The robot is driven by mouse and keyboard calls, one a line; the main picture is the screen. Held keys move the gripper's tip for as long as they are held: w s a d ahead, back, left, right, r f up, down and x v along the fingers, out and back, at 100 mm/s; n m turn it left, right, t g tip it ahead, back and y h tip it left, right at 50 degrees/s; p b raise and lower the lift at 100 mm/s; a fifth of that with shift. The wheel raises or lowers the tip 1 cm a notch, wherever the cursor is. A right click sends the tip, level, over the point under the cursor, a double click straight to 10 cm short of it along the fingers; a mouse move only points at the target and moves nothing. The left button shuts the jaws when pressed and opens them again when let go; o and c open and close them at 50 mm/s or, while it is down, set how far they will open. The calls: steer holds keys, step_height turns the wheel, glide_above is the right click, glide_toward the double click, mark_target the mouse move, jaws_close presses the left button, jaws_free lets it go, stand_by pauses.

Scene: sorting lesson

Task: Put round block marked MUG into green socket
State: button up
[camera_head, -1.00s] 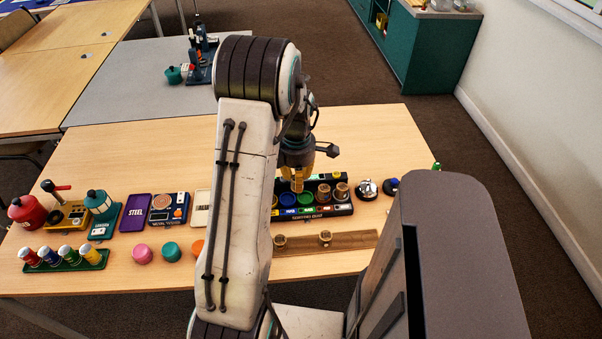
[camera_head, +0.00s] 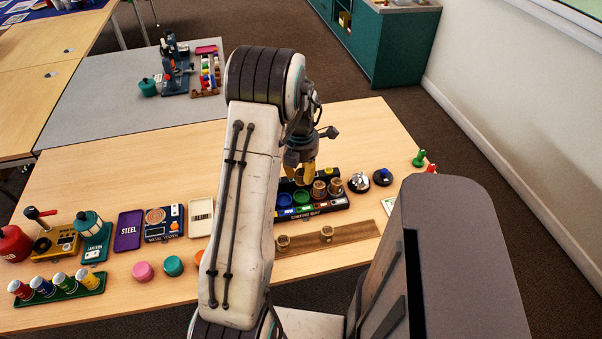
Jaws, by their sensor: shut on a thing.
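My gripper (camera_head: 303,174) has yellow fingers and hangs over the back of the dark sorting board (camera_head: 318,210). It is shut on a small round block that is mostly hidden between the fingers; its marking cannot be read. The green socket (camera_head: 301,198) is empty and lies just below and in front of the fingertips in the picture. An empty blue socket (camera_head: 284,200) is to its left. Two brownish round blocks (camera_head: 319,189) (camera_head: 335,187) stand in the board's right part.
A wooden plank (camera_head: 356,235) with two round blocks lies in front of the board. A silver bell (camera_head: 358,183) stands to its right. A metal tester (camera_head: 163,222), a lantern (camera_head: 91,226) and coloured discs (camera_head: 143,271) lie left. My arm hides part of the table.

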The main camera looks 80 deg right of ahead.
mark_target(301, 173)
steer(key=shift+f, duration=0.1)
steer(key=shift+f+b, duration=1.9)
steer(key=shift+f, duration=0.85)
steer(key=shift+f+b, duration=0.65)
steer(key=shift+b, duration=0.05)
steer(key=o, duration=0.5)
steer(key=shift+o, duration=0.2)
steer(key=shift+r, duration=0.25)
steer(key=shift+a+r+p, duration=0.15)
steer(key=shift+r+p, duration=1.1)
steer(key=shift+r, duration=0.55)
steer(key=shift+a+r+p, duration=0.15)
steer(key=shift+r+p, duration=1.05)
steer(key=shift+r, duration=0.55)
steer(key=shift+a+r+p, duration=0.15)
steer(key=shift+r+p, duration=1.1)
steer(key=shift+r, duration=0.55)
